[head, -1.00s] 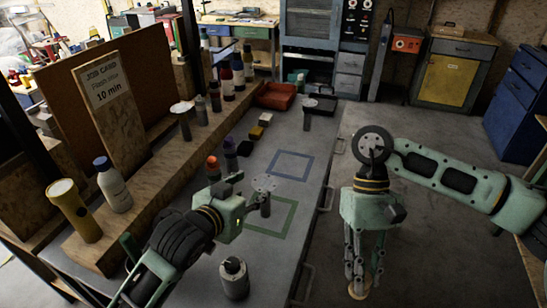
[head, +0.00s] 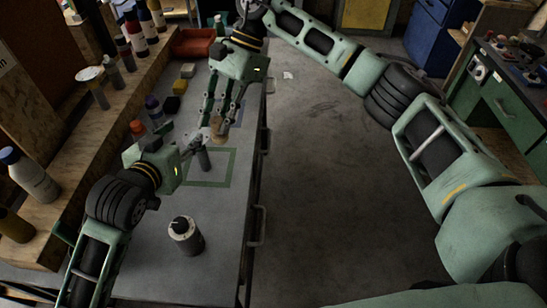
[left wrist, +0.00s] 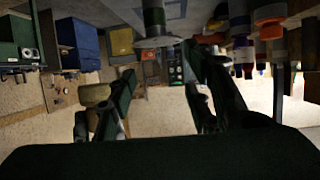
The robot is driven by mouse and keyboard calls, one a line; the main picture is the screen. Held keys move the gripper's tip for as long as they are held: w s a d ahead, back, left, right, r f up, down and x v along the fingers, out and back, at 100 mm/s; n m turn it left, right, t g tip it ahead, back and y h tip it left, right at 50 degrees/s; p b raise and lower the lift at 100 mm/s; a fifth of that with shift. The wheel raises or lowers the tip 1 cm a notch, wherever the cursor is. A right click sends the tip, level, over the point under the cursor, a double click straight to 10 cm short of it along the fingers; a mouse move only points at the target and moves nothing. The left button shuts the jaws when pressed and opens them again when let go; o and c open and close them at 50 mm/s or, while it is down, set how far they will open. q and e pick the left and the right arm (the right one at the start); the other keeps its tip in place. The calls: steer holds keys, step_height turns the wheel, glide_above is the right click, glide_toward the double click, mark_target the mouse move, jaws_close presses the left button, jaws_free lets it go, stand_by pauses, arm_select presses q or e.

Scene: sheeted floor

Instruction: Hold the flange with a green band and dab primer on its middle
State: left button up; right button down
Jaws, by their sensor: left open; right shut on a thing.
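The flange (head: 204,160) is a pale disc on a grey stem, standing on the bench by the green taped square (head: 212,183). Its disc is partly hidden in the head view and shows upside down in the left wrist view (left wrist: 157,42). My left gripper (head: 192,143) is open and beside the flange. Its fingers reach toward the disc. My right gripper (head: 222,118) points down, shut on a tan round-ended dabber (head: 218,130), beside and just beyond the disc. The dabber's tan end also shows in the left wrist view (left wrist: 95,95). I cannot tell whether it touches the flange.
Orange-capped (head: 138,130) and purple-capped (head: 153,105) bottles stand left of the flange. Another disc-topped piece (head: 94,80) is on the wooden ledge. A red bin (head: 192,42) is at the back.

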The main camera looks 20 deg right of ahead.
arm_select(q)
glide_toward(198, 152)
steer(key=x, duration=0.4)
steer(key=shift+w+d+f, duration=0.15)
steer(key=shift+w+f, duration=0.1)
steer(key=shift+f, duration=0.15)
steer(key=x, duration=0.6)
steer(key=shift+w+d, duration=0.15)
steer(key=shift+w, duration=0.1)
steer(key=shift+w+d, duration=0.1)
steer(key=shift+w, duration=0.1)
arm_select(e)
steer(key=w+a+r+m+t, duration=0.3)
steer(key=w+a+r+m, duration=0.1)
steer(key=w, duration=0.3)
steer(key=shift+a+r+m+y, duration=0.2)
steer(key=shift+a+m+y, duration=0.2)
steer(key=shift+a+m, duration=0.45)
steer(key=shift+w+d, duration=0.15)
arm_select(q)
jaws_close()
